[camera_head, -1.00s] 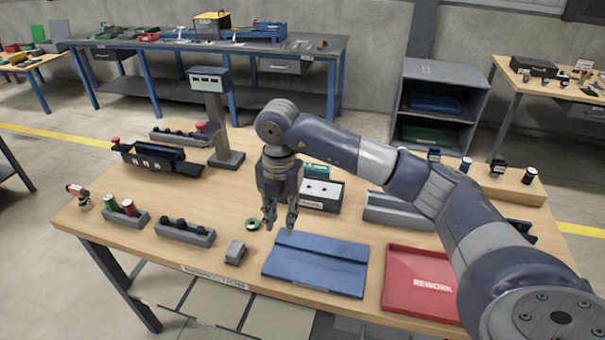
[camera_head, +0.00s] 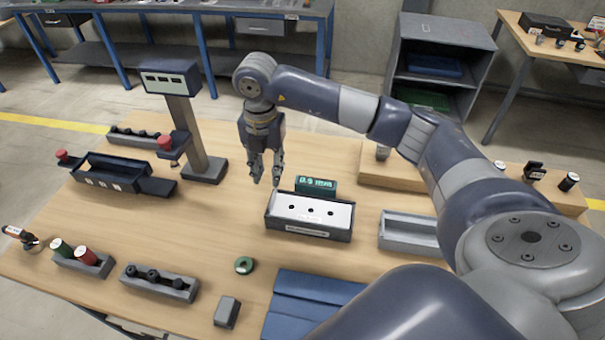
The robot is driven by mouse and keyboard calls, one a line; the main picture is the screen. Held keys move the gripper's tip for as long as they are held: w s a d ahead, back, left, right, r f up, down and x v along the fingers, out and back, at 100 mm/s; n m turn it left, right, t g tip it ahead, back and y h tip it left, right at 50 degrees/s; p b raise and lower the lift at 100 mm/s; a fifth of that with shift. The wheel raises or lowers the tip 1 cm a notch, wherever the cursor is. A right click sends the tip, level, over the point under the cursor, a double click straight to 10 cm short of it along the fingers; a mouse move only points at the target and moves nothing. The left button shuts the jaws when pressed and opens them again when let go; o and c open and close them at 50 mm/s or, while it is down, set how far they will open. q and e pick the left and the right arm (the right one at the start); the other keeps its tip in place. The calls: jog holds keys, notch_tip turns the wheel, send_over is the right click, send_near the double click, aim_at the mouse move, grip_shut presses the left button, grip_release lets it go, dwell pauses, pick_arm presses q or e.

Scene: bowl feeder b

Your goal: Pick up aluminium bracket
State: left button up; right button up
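No part is clearly recognisable as the aluminium bracket. A small grey block (camera_head: 227,312) lies at the table's front, left of the blue mat (camera_head: 300,299); I cannot tell whether it is the bracket. My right gripper (camera_head: 266,183) points down above the middle of the table, left of and behind the white-topped box. Its two fingers are apart with nothing visible between them. It is well behind the grey block. My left gripper is not in view.
The white-topped box (camera_head: 310,214) has a green display behind it. A display post (camera_head: 190,120) and black bin (camera_head: 110,172) stand left.

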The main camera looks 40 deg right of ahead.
aim_at(273, 196)
jog(key=f, duration=0.3)
jog(key=shift+s+f+p, duration=0.15)
jog(key=shift+s+p, duration=0.2)
jog(key=shift+p, duration=0.05)
jog(key=shift+d+f, duration=0.15)
jog(key=shift+f, duration=0.1)
notch_tip(273, 196, down, 3)
jog(key=p, duration=0.2)
jog(key=shift+w+r+p, duration=0.1)
jog(key=shift+r+p, duration=0.1)
jog(key=shift+p, duration=0.1)
notch_tip(273, 196, down, 2)
jog(key=shift+f, duration=0.25)
grip_shut()
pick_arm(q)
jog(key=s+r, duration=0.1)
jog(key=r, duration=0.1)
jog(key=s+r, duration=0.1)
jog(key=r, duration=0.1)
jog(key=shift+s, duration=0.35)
